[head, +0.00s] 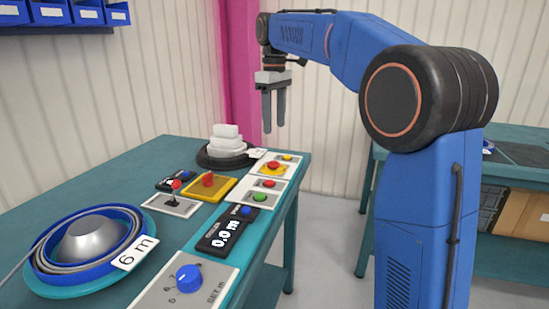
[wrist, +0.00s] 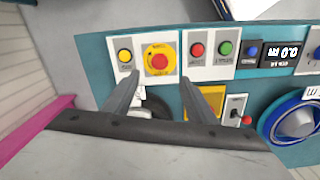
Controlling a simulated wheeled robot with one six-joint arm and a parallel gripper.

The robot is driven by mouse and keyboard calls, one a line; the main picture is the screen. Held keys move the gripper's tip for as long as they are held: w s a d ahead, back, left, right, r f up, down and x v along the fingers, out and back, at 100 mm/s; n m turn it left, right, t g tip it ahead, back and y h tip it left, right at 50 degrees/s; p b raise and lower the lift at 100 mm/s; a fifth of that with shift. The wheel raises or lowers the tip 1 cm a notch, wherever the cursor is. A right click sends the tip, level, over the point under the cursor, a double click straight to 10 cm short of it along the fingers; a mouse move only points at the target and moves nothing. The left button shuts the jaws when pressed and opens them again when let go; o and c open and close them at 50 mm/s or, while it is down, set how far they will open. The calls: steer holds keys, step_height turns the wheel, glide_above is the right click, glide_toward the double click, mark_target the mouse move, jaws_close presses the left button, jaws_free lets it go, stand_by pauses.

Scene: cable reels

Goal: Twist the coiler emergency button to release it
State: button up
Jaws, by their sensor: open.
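The emergency button is a red knob on a round yellow plate; it shows in the head view (head: 273,166) near the table's far right edge and in the wrist view (wrist: 159,62) at upper middle. A yellow button (wrist: 125,56) shares its white panel. My gripper (head: 273,125) hangs fingers down above that end of the table, clear of the button. In the wrist view my gripper (wrist: 160,80) is open and empty, with the fingertips on either side of the button and slightly below it in the picture.
Beside it is a panel with red (wrist: 197,49) and green (wrist: 225,48) buttons. A display (head: 219,236), a blue dial (head: 189,278), a yellow box with a red knob (head: 208,183), a lever switch (head: 173,203), a cable reel (head: 75,285) and a stacked white pile (head: 226,143) stand on the table.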

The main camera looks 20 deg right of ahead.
mark_target(275, 162)
step_height(275, 162, down, 12)
steer(key=shift+f, duration=0.2)
stand_by(0.4)
steer(key=c, duration=1.1)
